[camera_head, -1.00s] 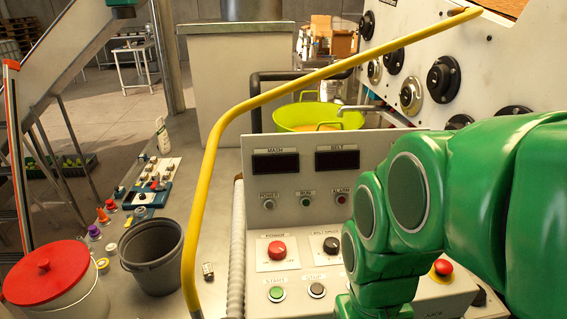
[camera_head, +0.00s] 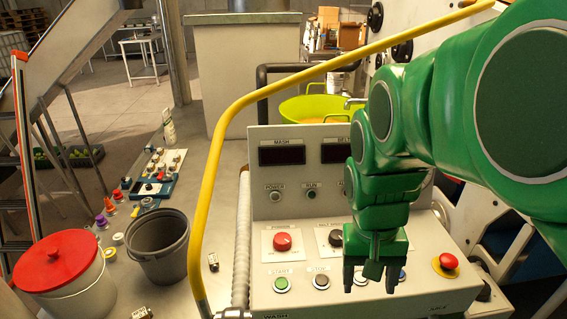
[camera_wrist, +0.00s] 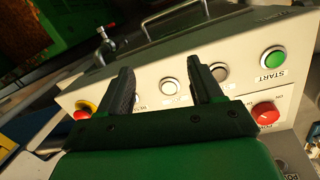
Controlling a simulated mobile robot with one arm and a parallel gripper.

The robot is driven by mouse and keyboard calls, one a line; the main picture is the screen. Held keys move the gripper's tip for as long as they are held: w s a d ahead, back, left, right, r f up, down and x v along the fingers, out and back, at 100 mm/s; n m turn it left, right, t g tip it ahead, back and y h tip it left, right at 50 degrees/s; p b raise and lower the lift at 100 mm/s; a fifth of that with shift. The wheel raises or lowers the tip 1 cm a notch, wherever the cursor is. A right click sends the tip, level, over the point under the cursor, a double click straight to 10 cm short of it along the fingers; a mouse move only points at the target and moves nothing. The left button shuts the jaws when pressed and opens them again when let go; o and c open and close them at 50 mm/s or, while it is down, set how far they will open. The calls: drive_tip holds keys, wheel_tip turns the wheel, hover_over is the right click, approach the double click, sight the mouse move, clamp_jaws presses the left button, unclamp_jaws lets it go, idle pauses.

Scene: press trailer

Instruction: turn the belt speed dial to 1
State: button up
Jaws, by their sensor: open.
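The belt speed dial is a black knob (camera_head: 335,237) on a white plate on the control panel (camera_head: 262,210), right of the red power knob (camera_head: 282,241). Its label is only partly readable and its pointer setting is too small to tell. My gripper (camera_head: 371,278) is open and empty, fingers pointing down, in front of the panel just right of the dial in the picture. In the wrist view, my gripper (camera_wrist: 160,75) spreads over the panel with nothing between its fingers. There the red knob (camera_wrist: 265,113) shows at right, and I cannot make out the dial.
A green start button (camera_head: 281,284) and a dark button (camera_head: 321,281) sit below the knobs. A red emergency stop (camera_head: 448,262) is at right. A yellow rail (camera_head: 213,160) arches over the panel's left side. A grey bucket (camera_head: 160,250) and red-lidded bin (camera_head: 62,262) stand left.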

sight(337, 234)
drive_tip(key=w, duration=0.1)
drive_tip(key=w+d, duration=0.1)
drive_tip(key=w, duration=0.1)
drive_tip(key=shift+w+d+r+m, duration=0.1)
drive_tip(key=shift+w+r+m, duration=0.1)
drive_tip(key=shift+m, duration=0.2)
drive_tip(key=w+r+m, duration=0.1)
drive_tip(key=w+m, duration=0.2)
drive_tip(key=w, duration=0.1)
drive_tip(key=w+a+r+m, duration=0.1)
drive_tip(key=w+m, duration=0.2)
drive_tip(key=w, duration=0.1)
drive_tip(key=w+a+r+m+t, duration=0.1)
drive_tip(key=w+m, duration=0.3)
drive_tip(key=shift+w+a+y, duration=0.2)
drive_tip(key=shift+y, duration=0.1)
drive_tip(key=shift+f, duration=3.8)
drive_tip(key=c, duration=1.1)
drive_tip(key=shift+o, duration=0.2)
